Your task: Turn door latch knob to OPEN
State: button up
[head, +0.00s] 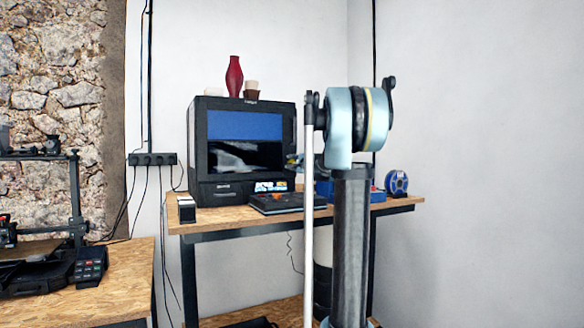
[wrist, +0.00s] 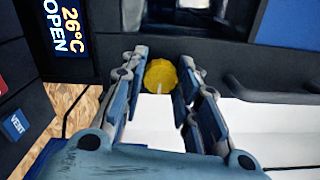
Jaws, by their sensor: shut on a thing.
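The yellow latch knob (wrist: 161,75) sits between the two fingers of my gripper (wrist: 160,62) in the wrist view. The fingers are shut on its sides. A short white mark on the knob points toward the bottom of the wrist picture. The display (wrist: 62,25) beside it shows "26°C OPEN", turned sideways. In the head view the dark enclosed printer (head: 200,150) stands on the wooden table, with a lit screen low on its front. My arm hides the knob there, and only a little of my gripper shows at the printer's right side.
A blue "VENT" button (wrist: 16,125) is left of the knob in the wrist view. On the table (head: 400,203) stand a blue spool (head: 396,183) and a small black-and-white box (head: 186,209). A red vase (head: 234,76) and cups top the printer. Another bench (head: 110,290) is at left.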

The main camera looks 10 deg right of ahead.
jog(key=shift+d+f, duration=0.1)
dwell(0.3)
jog(key=o, duration=1.1)
jog(key=shift+w, duration=0.1)
jog(key=v, duration=1.2)
